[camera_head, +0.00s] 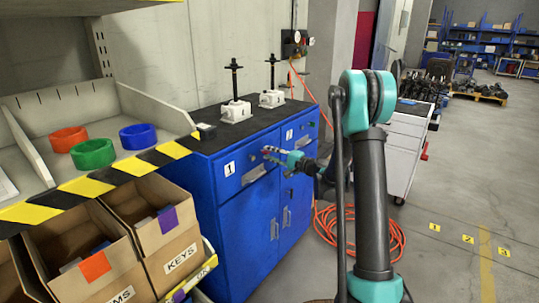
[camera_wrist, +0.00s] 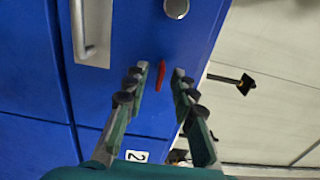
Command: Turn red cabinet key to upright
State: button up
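The red key (camera_wrist: 161,70) sits on the blue cabinet's front face, between a round silver knob and the number 2 label in the wrist view. Its long side runs roughly parallel to the drawer handle (camera_wrist: 90,30), so it lies about level rather than upright. My gripper (camera_wrist: 160,73) is open, with one fingertip on each side of the key and a visible gap to both. How deep the fingers reach around it is unclear.
Screw jacks (camera_head: 236,110) stand on the cabinet's dark top. Cardboard boxes (camera_head: 155,230) and a shelf with coloured rings (camera_head: 93,153) are at the left. An orange hose (camera_head: 380,240) lies coiled on the floor. A grey cabinet (camera_head: 405,145) stands behind my arm.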

jog(key=shift+w+a, duration=0.15)
jog(key=shift+a, duration=0.05)
grip_shut()
